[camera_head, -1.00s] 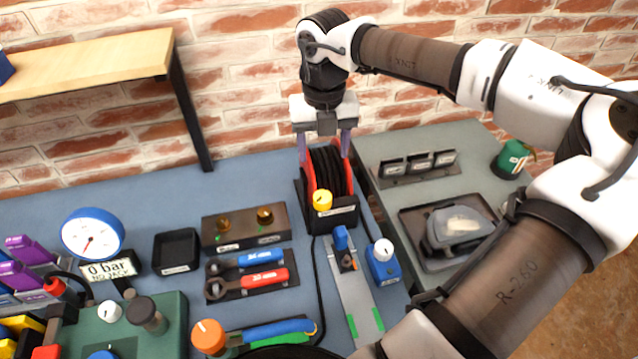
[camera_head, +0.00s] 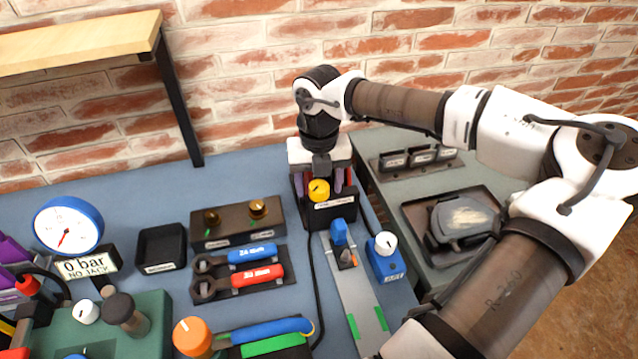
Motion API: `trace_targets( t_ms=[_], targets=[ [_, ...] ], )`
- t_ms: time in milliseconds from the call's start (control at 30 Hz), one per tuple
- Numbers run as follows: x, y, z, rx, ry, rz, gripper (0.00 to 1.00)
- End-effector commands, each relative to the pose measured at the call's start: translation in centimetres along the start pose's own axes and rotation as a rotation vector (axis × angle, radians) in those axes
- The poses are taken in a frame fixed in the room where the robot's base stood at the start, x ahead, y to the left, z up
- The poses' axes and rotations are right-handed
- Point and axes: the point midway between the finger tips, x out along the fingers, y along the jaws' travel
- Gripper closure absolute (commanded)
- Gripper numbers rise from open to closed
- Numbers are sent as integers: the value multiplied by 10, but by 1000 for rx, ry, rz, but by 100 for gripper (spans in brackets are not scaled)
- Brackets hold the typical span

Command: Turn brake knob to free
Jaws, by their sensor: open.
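The likely brake knob is a yellow knob (camera_head: 319,190) on the front of a black reel stand (camera_head: 331,217). Its label is too small to read, so I cannot tell its setting. My gripper (camera_head: 328,180) points down just behind the knob, low over the stand, with its jaws open. Its body and fingers hide most of the reel, and the fingertips are partly hidden behind the knob and stand. I cannot tell whether a finger touches anything.
A grey rail with a blue clamp (camera_head: 340,233) and a blue box with a white knob (camera_head: 385,254) stand in front of the stand. A brown two-knob box (camera_head: 236,222) and red and blue tools (camera_head: 258,276) lie left. A wooden shelf (camera_head: 80,42) overhangs at left.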

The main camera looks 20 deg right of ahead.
Motion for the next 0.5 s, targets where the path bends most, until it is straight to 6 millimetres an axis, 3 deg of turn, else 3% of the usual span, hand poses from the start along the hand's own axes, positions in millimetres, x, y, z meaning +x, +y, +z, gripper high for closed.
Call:
trace_targets(
  t_ms=[100, 433, 500],
  targets=[
    [0, 0, 0, 0, 0, 0, 41],
    [0, 0, 0, 0, 0, 0, 84],
    [0, 0, 0, 0, 0, 0, 85]
  ],
)
